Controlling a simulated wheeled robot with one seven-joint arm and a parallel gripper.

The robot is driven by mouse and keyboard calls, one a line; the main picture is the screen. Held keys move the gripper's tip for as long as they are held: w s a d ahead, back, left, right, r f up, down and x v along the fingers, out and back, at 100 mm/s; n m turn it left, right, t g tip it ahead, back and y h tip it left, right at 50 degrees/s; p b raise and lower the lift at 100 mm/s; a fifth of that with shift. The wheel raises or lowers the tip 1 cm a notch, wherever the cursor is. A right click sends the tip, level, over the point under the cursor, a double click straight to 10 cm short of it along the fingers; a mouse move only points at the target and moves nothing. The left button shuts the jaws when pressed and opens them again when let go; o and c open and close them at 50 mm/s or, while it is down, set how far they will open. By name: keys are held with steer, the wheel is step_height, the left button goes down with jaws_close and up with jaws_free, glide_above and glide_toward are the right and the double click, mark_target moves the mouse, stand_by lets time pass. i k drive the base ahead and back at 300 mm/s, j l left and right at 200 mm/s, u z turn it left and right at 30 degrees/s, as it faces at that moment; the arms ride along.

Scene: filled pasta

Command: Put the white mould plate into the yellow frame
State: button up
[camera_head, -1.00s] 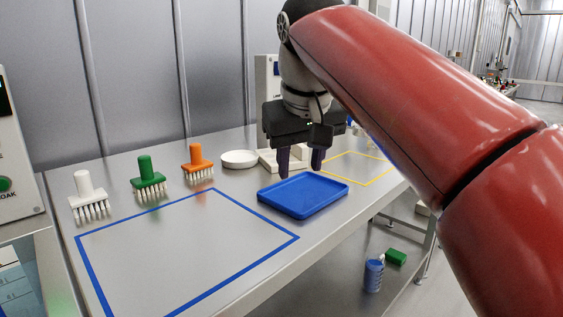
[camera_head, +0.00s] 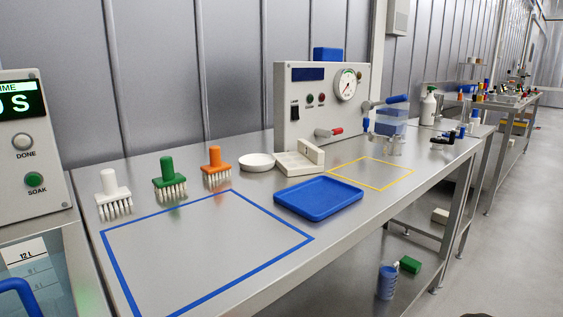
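A white, blocky piece with an upright part (camera_head: 291,163) stands on the metal table in front of the grey machine; it looks like the white mould plate, perhaps with a holder, but I cannot tell its parts apart. The yellow frame (camera_head: 395,181) is an outline on the tabletop to its right, and its inside is bare. My gripper is out of view, so I cannot see whether it holds anything.
A blue tray (camera_head: 318,198) lies in front of the white piece. A round white dish (camera_head: 257,162) and white (camera_head: 110,184), green (camera_head: 169,171) and orange (camera_head: 215,161) brushes stand left. A blue outline (camera_head: 270,210) encloses bare tabletop. The grey machine (camera_head: 320,100) stands behind.

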mark_target(371, 171)
steer(key=u, duration=0.45)
steer(key=l+u, duration=0.15)
steer(key=u, duration=0.35)
steer(key=l+u, duration=0.1)
steer(key=u, duration=0.8)
steer(key=l+u, duration=0.15)
steer(key=u, duration=0.3)
steer(key=k+l+u, duration=0.15)
steer(key=l+u, duration=0.25)
steer(key=k+l+u, duration=0.2)
steer(key=u, duration=0.2)
steer(key=k+l+u, duration=0.25)
steer(key=u, duration=0.15)
steer(key=k+l+u, duration=0.2)
steer(key=u, duration=0.2)
steer(key=k+j, duration=0.05)
